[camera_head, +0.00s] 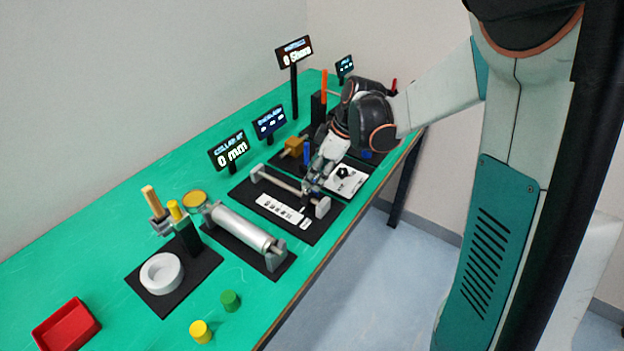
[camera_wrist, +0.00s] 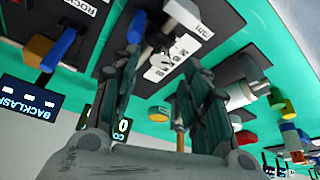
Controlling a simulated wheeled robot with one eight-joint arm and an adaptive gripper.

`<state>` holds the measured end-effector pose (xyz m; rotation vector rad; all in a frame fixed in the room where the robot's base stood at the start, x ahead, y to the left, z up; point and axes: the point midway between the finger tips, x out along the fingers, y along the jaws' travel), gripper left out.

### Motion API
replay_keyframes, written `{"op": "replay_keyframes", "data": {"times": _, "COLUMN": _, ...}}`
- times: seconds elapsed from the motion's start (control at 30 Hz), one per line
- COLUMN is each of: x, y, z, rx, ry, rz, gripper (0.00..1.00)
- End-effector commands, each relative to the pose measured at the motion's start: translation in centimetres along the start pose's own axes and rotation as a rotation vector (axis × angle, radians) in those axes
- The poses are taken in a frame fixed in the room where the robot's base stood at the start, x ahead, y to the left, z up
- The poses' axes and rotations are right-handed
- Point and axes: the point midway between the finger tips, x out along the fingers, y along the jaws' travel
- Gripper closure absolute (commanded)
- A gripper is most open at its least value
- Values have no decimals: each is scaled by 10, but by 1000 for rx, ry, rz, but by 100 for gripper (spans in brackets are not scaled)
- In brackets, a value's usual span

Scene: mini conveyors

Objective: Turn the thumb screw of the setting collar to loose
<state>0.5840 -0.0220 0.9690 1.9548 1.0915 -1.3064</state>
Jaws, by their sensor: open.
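The setting collar's station has a thin rod (camera_head: 280,181) between two grey end blocks on a black base, with a white printed scale (camera_head: 283,210) in front. My gripper (camera_head: 309,189) is low over the right end of this rod, its fingers pointing down. In the wrist view the gripper (camera_wrist: 162,62) is open, its two teal fingers apart. A small grey and dark part (camera_wrist: 158,60), probably the collar, shows between the fingertips, in front of the scale. I cannot make out the thumb screw or whether the fingers touch it.
The collar display (camera_head: 228,154) reads 0 mm. A white dial card (camera_head: 346,180) lies close on the right. A grey roller (camera_head: 240,228) stands on the left. A green knob (camera_head: 230,300), a yellow knob (camera_head: 200,331) and a red tray (camera_head: 67,326) are farther left.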

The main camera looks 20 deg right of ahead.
Motion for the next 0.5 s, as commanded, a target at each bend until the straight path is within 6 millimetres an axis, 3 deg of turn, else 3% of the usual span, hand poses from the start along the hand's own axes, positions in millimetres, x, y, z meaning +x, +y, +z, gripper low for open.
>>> {"op": "replay_keyframes", "data": {"times": 0.2, "x": -29, "y": 0, "z": 0, "rx": 1, "ry": 0, "rz": 0, "gripper": 58}}
{"op": "replay_keyframes", "data": {"times": 0.5, "x": -40, "y": 0, "z": 0, "rx": 0, "ry": 0, "rz": -1, "gripper": 58}}
